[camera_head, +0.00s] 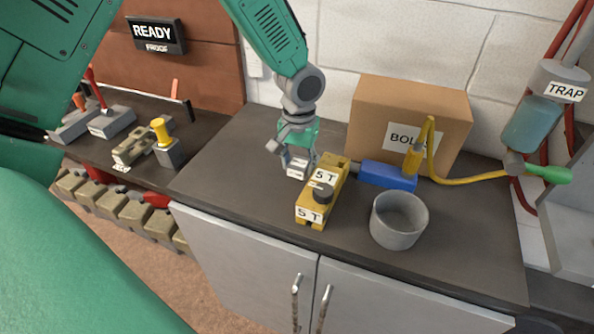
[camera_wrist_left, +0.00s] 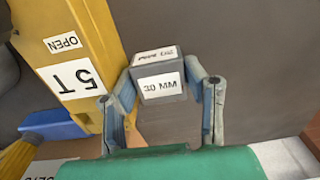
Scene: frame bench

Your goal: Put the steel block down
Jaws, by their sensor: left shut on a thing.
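The steel block (camera_wrist_left: 162,88) is a small grey block with white labels, one reading 30 MM. My left gripper (camera_head: 293,158) is shut on it, with one finger on each side, as the left wrist view (camera_wrist_left: 163,92) shows. In the head view the block (camera_head: 297,168) is at the bench top, just left of the yellow 5 T tool. I cannot tell whether its underside touches the bench (camera_head: 235,165). My right gripper is not in view.
The yellow 5 T tool (camera_head: 331,187) stands close beside the block, joined to a blue pump (camera_head: 388,175). A grey round pot (camera_head: 398,220) and a cardboard box (camera_head: 410,115) are further right. Bare bench top lies left of the gripper.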

